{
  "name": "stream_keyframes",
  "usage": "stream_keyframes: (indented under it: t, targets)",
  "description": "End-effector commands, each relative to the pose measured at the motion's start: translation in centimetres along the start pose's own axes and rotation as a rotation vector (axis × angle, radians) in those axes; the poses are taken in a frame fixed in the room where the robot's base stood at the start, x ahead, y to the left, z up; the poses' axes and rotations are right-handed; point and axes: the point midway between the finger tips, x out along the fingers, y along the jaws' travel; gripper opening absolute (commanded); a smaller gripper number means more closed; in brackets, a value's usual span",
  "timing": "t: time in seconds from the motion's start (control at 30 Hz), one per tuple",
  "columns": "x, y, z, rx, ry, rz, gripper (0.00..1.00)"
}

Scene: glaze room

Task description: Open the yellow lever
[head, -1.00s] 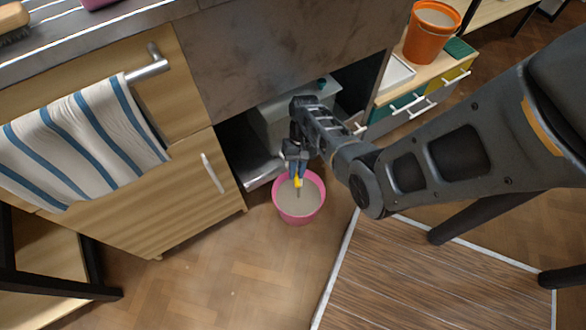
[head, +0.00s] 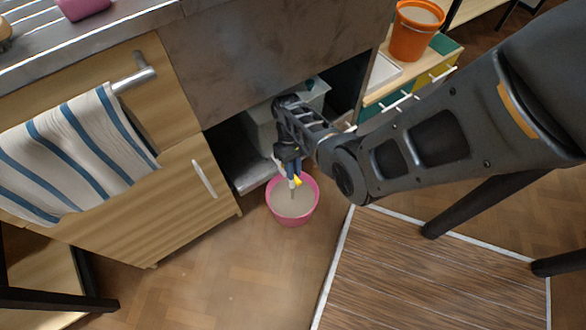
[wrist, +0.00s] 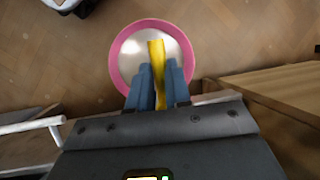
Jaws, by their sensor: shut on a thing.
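The yellow lever (wrist: 156,60) shows in the wrist view as a narrow bar between the two blue fingers of my gripper (wrist: 159,85), which is shut on it. In the head view the yellow lever (head: 297,182) is a small spot at the fingertips of my gripper (head: 291,176). The fingers hide part of the lever. Below it on the floor stands a pink bucket (head: 291,222) holding greyish liquid, and its pink rim (wrist: 117,62) surrounds the lever end in the wrist view. A thin greyish streak hangs between the lever and the bucket.
A grey tank (head: 262,130) sits in the open bay under the counter, behind my gripper. A wooden cabinet door (head: 160,205) with a white handle is on the left, under a striped towel (head: 75,155). An orange bucket (head: 409,42) stands on drawers at right.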

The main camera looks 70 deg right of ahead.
Motion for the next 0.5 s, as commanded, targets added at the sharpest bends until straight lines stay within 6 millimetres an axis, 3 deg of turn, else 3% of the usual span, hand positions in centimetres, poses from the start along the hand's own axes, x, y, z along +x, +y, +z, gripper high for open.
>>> stream_keyframes:
  t: [0.17, 0.2, 0.43, 0.5]
  targets:
    - [-0.01, 0.08, -0.06, -0.001, 0.002, 0.003, 0.0]
    - [-0.01, 0.09, -0.06, -0.001, 0.002, 0.003, 0.22]
    - [-0.01, 0.06, -0.04, 0.0, 0.001, 0.002, 0.44]
    - [-0.01, 0.06, -0.03, 0.0, 0.001, 0.001, 0.44]
